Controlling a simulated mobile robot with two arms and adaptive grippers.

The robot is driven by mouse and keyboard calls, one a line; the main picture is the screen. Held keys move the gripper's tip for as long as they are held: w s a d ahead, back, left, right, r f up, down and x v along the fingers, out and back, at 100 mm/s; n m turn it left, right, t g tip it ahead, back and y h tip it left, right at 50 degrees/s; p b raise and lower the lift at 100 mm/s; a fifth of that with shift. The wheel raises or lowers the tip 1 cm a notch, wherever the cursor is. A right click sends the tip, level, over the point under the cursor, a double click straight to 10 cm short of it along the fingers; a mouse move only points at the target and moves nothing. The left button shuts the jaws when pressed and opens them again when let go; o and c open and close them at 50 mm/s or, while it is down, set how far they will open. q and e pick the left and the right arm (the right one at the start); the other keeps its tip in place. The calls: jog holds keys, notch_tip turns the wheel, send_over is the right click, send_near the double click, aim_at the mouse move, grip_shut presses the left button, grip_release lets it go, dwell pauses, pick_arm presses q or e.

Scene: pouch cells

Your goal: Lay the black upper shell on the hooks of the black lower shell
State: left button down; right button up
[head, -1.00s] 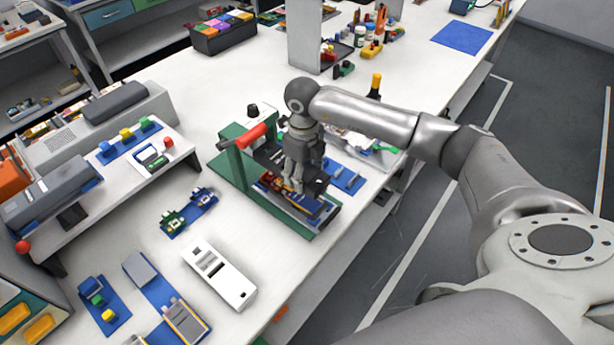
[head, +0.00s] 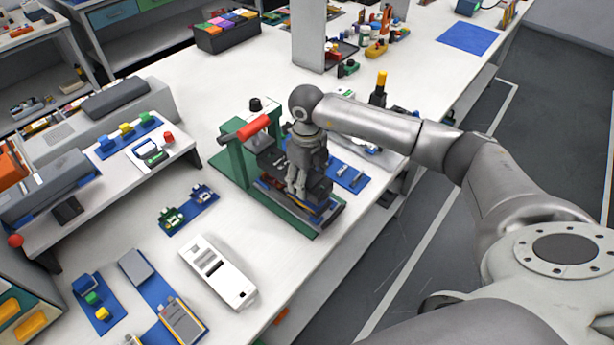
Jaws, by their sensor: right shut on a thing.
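My right gripper (head: 302,188) points down over the green press fixture (head: 236,165) with the red handle. It is shut on a black piece, the upper shell (head: 319,193), which is largely hidden by the fingers. Under it, on the fixture's bed, lies the black lower shell (head: 330,214), only its edges and some coloured parts showing. The upper shell is right over or on the lower one; I cannot tell whether they touch or whether the hooks are met. My left gripper is not in view.
The red handle (head: 253,127) and a dark press part (head: 268,158) stand just left of the gripper. A blue mat with small metal parts (head: 347,176) lies to the right. A white casing (head: 217,272) lies in front on clear white table.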

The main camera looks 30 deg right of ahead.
jog(key=shift+f+b, duration=0.55)
jog(key=shift+f, duration=0.55)
jog(key=shift+b, duration=0.3)
dwell(0.8)
jog(key=shift+f+b, duration=0.85)
jog(key=shift+f, duration=0.2)
jog(key=o, duration=1.1)
jog(key=shift+r, duration=0.1)
notch_tip(320, 180, up, 12)
